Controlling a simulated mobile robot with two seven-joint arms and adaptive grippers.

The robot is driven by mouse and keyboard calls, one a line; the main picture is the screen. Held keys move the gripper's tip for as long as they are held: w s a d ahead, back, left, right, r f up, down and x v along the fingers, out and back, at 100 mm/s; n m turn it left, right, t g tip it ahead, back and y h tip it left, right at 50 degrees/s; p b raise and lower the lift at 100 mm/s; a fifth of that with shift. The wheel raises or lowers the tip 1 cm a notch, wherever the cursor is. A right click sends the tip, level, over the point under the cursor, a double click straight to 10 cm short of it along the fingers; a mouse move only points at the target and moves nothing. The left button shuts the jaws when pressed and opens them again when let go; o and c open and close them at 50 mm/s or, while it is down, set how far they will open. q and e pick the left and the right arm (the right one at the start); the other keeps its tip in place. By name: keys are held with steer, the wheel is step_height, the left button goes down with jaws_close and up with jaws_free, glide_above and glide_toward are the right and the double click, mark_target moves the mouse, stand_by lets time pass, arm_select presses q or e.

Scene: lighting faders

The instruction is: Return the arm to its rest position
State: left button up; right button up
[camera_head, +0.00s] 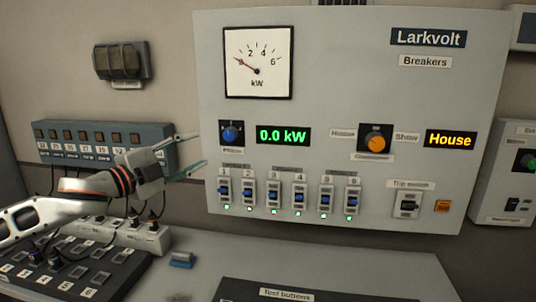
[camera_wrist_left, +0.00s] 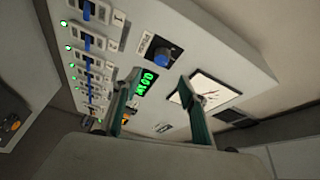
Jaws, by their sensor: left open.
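My left gripper (camera_head: 190,155) comes in from the left and is open and empty, in front of the wall just left of the Larkvolt breaker panel (camera_head: 350,100). In the left wrist view its two green-edged fingers (camera_wrist_left: 158,108) stand apart with the panel between and beyond them. The panel carries a kW dial (camera_head: 258,63) with its needle near 0, a blue knob (camera_head: 231,133), a green 0.0 kW display (camera_head: 283,135) and several numbered blue-handled breakers (camera_head: 299,197) with green lights lit below. My right gripper is in neither view.
An orange House/Show knob (camera_head: 375,138) sits beside a display reading House (camera_head: 450,140). A blue-grey switch strip (camera_head: 100,137) is on the wall behind my left arm. A black numbered button box (camera_head: 85,270) and a small blue object (camera_head: 181,260) lie on the desk (camera_head: 215,250).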

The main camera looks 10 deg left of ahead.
arm_select(q)
steer(key=s+d+f+n+g+y, duration=0.15)
steer(key=s+d+f, duration=0.3)
steer(key=f, duration=0.65)
steer(key=s+d+f+n+y, duration=0.25)
steer(key=d+f, duration=0.25)
steer(key=f, duration=0.5)
steer(key=s+a+f+n+g+y, duration=0.4)
steer(key=s+a+f, duration=0.5)
steer(key=s+f, duration=0.3)
steer(key=s+a+f+n+g+y, duration=0.45)
steer(key=s+a+f, duration=0.5)
steer(key=s, duration=0.55)
steer(key=w+d+f+n+t+h, duration=0.1)
steer(key=d+f+n+t+h, duration=0.2)
steer(key=d+f, duration=1.2)
steer(key=shift+f+t+h, duration=0.4)
steer(key=shift+f+h, duration=0.9)
steer(key=shift+h, duration=0.45)
steer(key=shift+n, duration=0.25)
